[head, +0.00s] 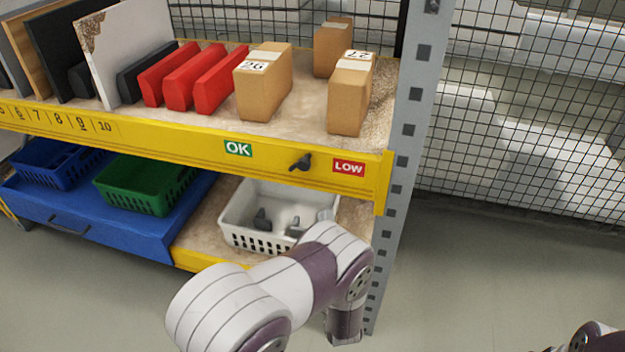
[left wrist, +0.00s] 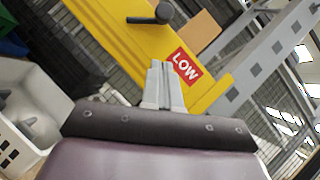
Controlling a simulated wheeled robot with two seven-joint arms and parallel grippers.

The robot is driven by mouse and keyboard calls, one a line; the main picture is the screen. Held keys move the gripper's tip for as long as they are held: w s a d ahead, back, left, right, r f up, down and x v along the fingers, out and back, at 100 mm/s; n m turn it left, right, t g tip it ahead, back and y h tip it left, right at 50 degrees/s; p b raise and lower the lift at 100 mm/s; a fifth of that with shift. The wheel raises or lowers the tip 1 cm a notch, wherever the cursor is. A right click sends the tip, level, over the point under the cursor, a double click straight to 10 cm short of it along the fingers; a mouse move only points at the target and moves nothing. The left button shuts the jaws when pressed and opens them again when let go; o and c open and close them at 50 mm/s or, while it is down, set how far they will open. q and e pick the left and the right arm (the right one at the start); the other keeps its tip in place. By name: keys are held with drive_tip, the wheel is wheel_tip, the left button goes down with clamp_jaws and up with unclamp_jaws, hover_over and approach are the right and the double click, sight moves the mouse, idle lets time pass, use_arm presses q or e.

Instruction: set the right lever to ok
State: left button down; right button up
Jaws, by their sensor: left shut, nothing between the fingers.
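The black lever (head: 301,162) is on the yellow shelf rail, between the green OK label (head: 238,149) and the red LOW label (head: 349,168). Its handle slants down and left in the head view. In the left wrist view the lever (left wrist: 148,18) shows above the fingers, its bar pointing left. The LOW label (left wrist: 185,64) is just beside the fingertips there. My left gripper (left wrist: 160,68) is shut and empty, in front of the rail and apart from the lever. In the head view my left arm hides its fingers. My right gripper is not in view.
The yellow rail (head: 200,140) carries the upper shelf with cardboard boxes (head: 263,82) and red blocks (head: 195,75). Below stand a white basket (head: 245,205) and a green basket (head: 145,187). A grey perforated post (head: 407,120) stands right of the rail.

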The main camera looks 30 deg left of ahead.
sight(298, 166)
use_arm(q)
drive_tip(key=w+a+r, duration=0.3)
drive_tip(key=a+r, duration=0.2)
drive_tip(key=shift+w+a+r, duration=0.15)
drive_tip(key=shift+w+a, duration=0.05)
drive_tip(key=shift+w, duration=0.1)
